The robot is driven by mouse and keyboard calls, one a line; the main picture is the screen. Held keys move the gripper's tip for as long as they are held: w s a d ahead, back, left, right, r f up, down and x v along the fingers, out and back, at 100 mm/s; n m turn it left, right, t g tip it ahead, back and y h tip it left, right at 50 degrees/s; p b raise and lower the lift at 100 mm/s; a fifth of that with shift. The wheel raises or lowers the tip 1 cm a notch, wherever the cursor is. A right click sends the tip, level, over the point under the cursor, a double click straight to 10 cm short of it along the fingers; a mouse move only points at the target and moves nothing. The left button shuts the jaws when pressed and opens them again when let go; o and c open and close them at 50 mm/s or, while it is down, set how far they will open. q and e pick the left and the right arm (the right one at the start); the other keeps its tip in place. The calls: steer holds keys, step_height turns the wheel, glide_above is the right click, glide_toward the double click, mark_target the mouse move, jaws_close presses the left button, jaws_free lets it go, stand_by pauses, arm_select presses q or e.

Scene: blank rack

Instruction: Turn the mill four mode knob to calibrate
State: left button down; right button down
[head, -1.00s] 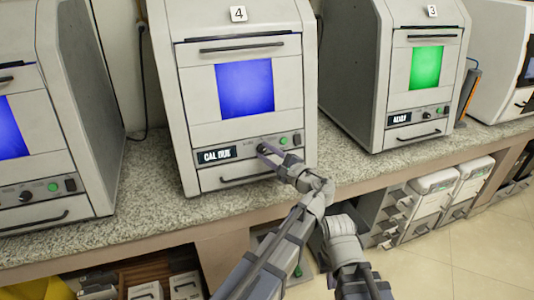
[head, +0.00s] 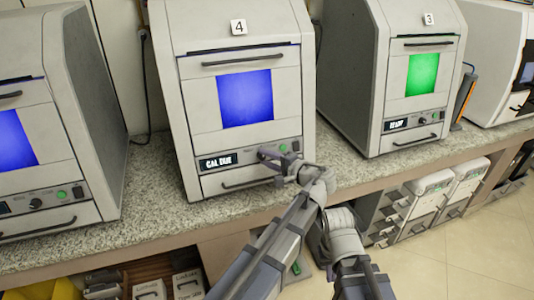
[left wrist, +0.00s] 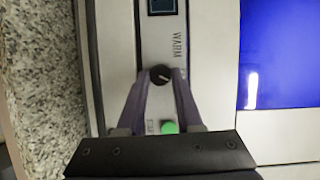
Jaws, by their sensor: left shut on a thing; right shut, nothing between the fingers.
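Mill four (head: 185,70) is a pale cabinet with a "4" plate, a blue window and a display (head: 218,162) reading "CAL DUE". My left gripper (head: 268,154) reaches its front panel and covers the mode knob in the head view. In the left wrist view the knob (left wrist: 160,75) is dark and round with a short white mark, and the fingers of my left gripper (left wrist: 160,85) are shut on it. The label "WARM" is beside it; other mode labels are not readable. My right arm (head: 343,232) is low, in front of the counter; its fingertips cannot be made out.
A green button (left wrist: 168,127) sits close to the knob, between the fingers in the wrist view. Mill three (head: 350,80), with a green window, stands right. Another mill (head: 85,90) stands left. Bare granite counter (head: 155,185) separates them. A drawer handle (head: 245,184) is below the panel.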

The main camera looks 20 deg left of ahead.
arm_select(q)
steer(key=n+p, duration=0.1)
steer(key=n+h+p, duration=0.1)
steer(key=shift+r+n, duration=0.25)
steer(key=shift+n, duration=0.15)
steer(key=shift+a+n+g+h+p, duration=0.1)
steer(key=shift+n+g+h+p, duration=0.25)
steer(key=shift+n+p, duration=0.4)
steer(key=shift+f+n, duration=0.1)
steer(key=shift+n, duration=0.15)
steer(key=c, duration=0.6)
jaws_free()
